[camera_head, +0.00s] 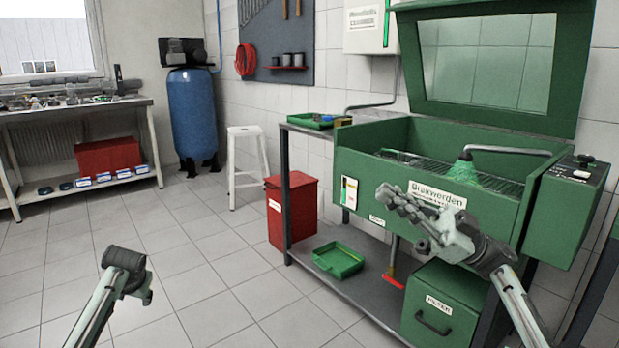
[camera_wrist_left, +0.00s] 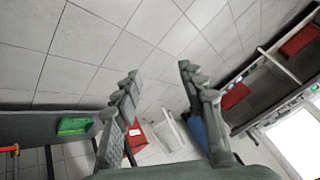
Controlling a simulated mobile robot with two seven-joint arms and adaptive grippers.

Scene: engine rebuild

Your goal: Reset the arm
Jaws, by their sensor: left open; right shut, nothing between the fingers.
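My left arm (camera_head: 115,285) comes in at the bottom left of the head view, above the tiled floor; its fingers are not clear there. In the left wrist view my left gripper (camera_wrist_left: 158,76) is open with nothing between its fingers. My right gripper (camera_head: 390,198) is shut and empty. In the head view it appears in front of the green parts washer (camera_head: 365,165), overlapping its label; I cannot tell whether it touches the washer.
A metal side table with a lower shelf (camera_head: 345,240) carries a green tray (camera_head: 338,259). A red bin (camera_head: 292,208), a white stool (camera_head: 245,150) and a blue tank (camera_head: 193,113) stand behind. A workbench (camera_head: 75,104) is at the left. The middle floor is clear.

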